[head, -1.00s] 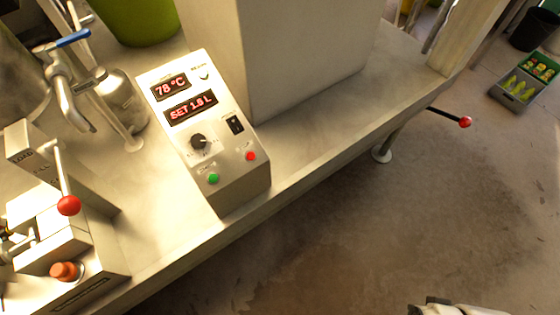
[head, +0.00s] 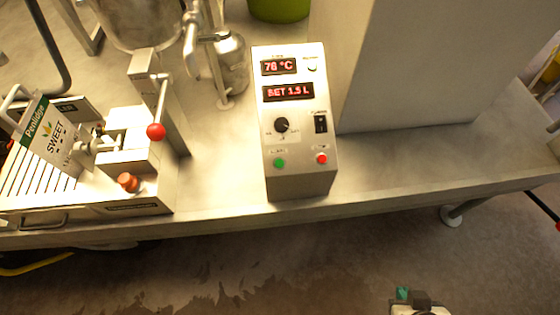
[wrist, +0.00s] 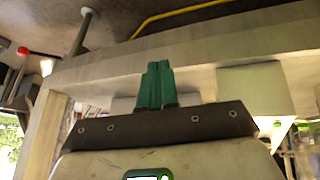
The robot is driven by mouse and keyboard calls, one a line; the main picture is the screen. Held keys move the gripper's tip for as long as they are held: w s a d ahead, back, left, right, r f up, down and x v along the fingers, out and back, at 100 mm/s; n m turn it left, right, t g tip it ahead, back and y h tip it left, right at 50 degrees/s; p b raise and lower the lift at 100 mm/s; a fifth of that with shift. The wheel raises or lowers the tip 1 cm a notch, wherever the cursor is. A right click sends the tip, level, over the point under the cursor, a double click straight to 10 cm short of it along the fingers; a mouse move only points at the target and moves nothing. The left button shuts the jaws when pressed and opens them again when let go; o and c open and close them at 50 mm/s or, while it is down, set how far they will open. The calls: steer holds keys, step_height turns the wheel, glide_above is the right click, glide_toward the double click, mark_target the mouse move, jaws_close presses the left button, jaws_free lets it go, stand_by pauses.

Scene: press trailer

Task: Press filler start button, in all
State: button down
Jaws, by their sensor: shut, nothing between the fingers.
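The filler control box (head: 300,185) stands on the metal bench in the head view, with lit red displays reading about 78 °C and SET 1.5 L. On its sloped face are a green button (head: 279,163) at lower left and a red button (head: 322,158) at lower right. Their labels are too small to read. My gripper (head: 403,294) shows at the bottom edge of the head view, in front of the bench and well apart from the box. In the wrist view its green fingers (wrist: 154,86) are together and empty. The buttons cannot be made out there.
A black knob (head: 281,125) and black switch (head: 320,124) sit above the buttons. Left are a red-ball lever (head: 156,131), an orange button (head: 127,181) and a SWEET pouch (head: 50,140). A large pale column (head: 410,70) stands right of the box. Floor before the bench is open.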

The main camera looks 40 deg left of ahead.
steer(key=w+a+r+n+t+y, duration=0.1)
steer(key=w+a+r+n+y, duration=0.15)
steer(key=a, duration=0.55)
steer(key=w+a+r+n+t+y, duration=0.15)
steer(key=a+n, duration=0.25)
steer(key=a, duration=0.4)
steer(key=s+a+r+n+y, duration=0.1)
steer(key=a+r+n+y, duration=0.2)
steer(key=a, duration=0.6)
steer(key=s+a+r+n+y, duration=0.2)
steer(key=a+r+n+y, duration=0.1)
steer(key=a, duration=0.6)
step_height(320, 180, up, 3)
steer(key=shift+s+a+f+n, duration=0.15)
steer(key=shift+a+n, duration=0.2)
steer(key=shift+n, duration=0.4)
steer(key=b, duration=0.6)
glide_above(279, 163)
steer(key=s+d, duration=0.3)
step_height(279, 163, down, 6)
steer(key=shift+w+a+f+b, duration=0.15)
steer(key=shift+w+f+b, duration=0.15)
steer(key=shift+f+b, duration=0.15)
steer(key=shift+w+a+f+b, duration=0.15)
steer(key=shift+w+f+b, duration=0.1)
steer(key=shift+f+b, duration=0.15)
steer(key=shift+f, duration=0.1)
steer(key=shift+w+a+f, duration=0.1)
steer(key=shift+w+f, duration=0.05)
steer(key=shift+f, duration=0.15)
